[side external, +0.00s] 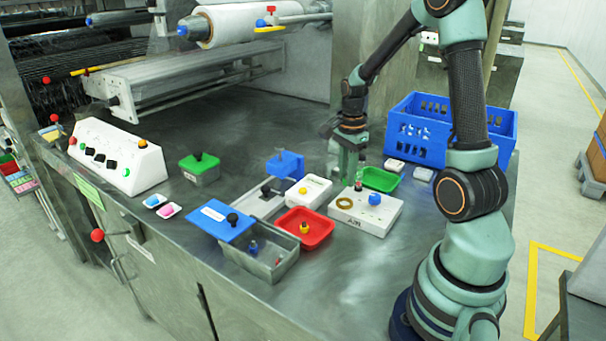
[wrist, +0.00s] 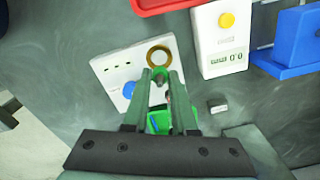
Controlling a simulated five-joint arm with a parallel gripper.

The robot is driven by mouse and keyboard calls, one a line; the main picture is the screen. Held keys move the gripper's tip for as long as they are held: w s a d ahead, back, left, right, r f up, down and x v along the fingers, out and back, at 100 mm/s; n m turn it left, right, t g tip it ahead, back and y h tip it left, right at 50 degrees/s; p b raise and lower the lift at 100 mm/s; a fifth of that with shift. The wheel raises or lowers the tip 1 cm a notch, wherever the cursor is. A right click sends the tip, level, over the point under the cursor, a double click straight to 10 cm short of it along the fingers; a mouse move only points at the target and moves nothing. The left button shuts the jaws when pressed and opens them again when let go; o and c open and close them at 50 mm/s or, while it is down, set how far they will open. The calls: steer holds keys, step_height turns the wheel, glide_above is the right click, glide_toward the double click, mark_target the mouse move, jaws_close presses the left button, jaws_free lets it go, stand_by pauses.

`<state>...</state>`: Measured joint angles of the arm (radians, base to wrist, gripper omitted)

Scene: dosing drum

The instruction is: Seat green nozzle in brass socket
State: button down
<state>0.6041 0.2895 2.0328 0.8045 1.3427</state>
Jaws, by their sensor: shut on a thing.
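The brass socket (side external: 346,200) is a ring on the white block (side external: 388,213) marked AIR, beside a blue knob (side external: 375,198). In the wrist view the brass ring (wrist: 159,51) lies just beyond my fingertips. My gripper (side external: 350,170) points down above the back of the block. In the wrist view my gripper (wrist: 158,80) is shut on a small green piece (wrist: 158,72), apparently the green nozzle, mostly hidden between the fingers. It appears apart from the ring; its height above the block is hard to tell.
A green tray (side external: 382,180) and blue crate (side external: 420,130) stand behind the block. A white scale (side external: 318,189), red tray (side external: 320,231) and grey bin with a blue lid (side external: 222,219) stand to the left. Bare metal table lies in front of the block.

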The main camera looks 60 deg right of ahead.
mark_target(345, 205)
steer(key=shift+f, duration=2.45)
steer(key=shift+s+f, duration=0.1)
steer(key=shift+f, duration=0.7)
stand_by(0.8)
